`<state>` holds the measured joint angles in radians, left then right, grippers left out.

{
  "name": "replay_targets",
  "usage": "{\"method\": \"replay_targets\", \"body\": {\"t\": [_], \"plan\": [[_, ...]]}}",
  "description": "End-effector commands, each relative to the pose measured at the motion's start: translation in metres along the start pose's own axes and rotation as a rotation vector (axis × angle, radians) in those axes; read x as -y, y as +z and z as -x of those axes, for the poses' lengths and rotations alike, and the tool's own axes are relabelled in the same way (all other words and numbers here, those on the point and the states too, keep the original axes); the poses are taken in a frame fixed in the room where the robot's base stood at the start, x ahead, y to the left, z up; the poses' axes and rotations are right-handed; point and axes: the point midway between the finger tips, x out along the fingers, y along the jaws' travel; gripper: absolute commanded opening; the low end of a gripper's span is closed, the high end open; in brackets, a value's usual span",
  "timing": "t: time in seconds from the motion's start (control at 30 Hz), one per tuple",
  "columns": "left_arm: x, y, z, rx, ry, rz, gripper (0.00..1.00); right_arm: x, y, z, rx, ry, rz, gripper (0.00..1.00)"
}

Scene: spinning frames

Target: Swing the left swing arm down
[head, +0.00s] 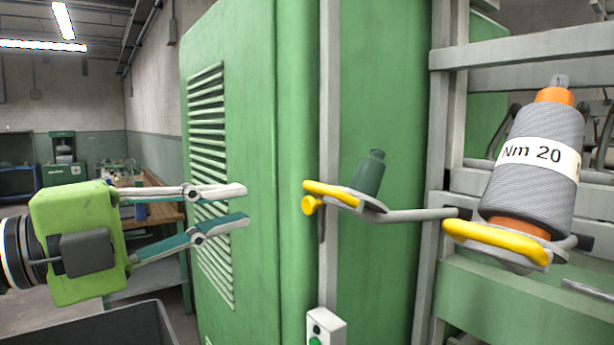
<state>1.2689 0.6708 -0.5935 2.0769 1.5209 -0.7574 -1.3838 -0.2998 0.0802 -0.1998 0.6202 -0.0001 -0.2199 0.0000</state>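The left swing arm (405,215) is a grey bar reaching left from the machine frame. At its outer end is a plate with a yellow rim (338,193) and a yellow knob (311,205). An empty dark green peg (369,173) stands on it, leaning slightly right. My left gripper (246,205) comes in from the left with its fingers apart, pointing at the yellow knob. It is left of the knob, appears apart from it and holds nothing. My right gripper is not in view.
A grey yarn bobbin (534,165) labelled "Nm 20" stands on a second yellow-rimmed holder (497,241) at the right. A green vented cabinet (300,90) stands behind my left gripper. A dark open bin (95,325) is at the lower left. A small switch box (326,328) is at the bottom.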

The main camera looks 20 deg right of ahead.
Motion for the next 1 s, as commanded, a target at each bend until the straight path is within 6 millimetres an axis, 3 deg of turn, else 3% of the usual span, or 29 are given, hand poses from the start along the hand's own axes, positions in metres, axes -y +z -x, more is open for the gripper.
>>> {"method": "replay_targets", "body": {"t": [0.17, 0.7, 1.0], "plan": [[0.004, -0.015, -0.007, -0.025, 0.013, -0.036, 0.16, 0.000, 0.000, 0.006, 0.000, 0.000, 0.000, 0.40], [0.006, -0.016, -0.111, -0.024, 0.009, -0.030, 0.16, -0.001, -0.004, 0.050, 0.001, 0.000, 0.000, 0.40], [0.003, -0.016, -0.136, -0.021, 0.008, -0.032, 0.16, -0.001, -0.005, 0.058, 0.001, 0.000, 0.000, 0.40]]}}
